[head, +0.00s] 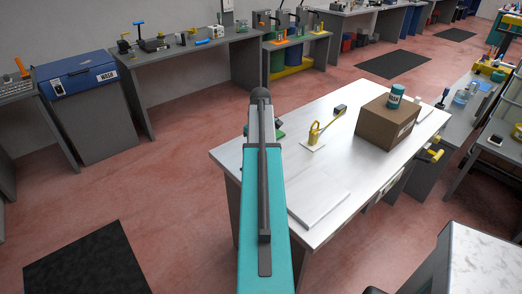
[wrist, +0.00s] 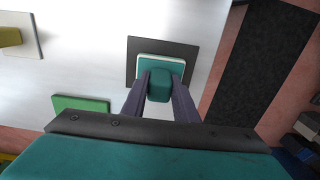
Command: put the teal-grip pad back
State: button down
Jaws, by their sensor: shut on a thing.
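The teal-grip pad (wrist: 160,60) is a small square plate with a teal top, a pale rim and a teal block grip. My gripper (wrist: 160,88) is shut on the grip in the wrist view. In the head view my arm hides my gripper and the pad.
A green block (wrist: 80,104) lies left of the pad.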

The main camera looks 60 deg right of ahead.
jog(key=shift+f, duration=0.25)
jog(key=c, duration=1.4)
grip_release()
jog(key=shift+f+b, duration=0.1)
jog(key=shift+b, duration=0.2)
jog(key=shift+r+b, duration=1)
jog(key=shift+r, duration=0.95)
notch_tip(320, 180, up, 10)
jog(key=b, duration=0.2)
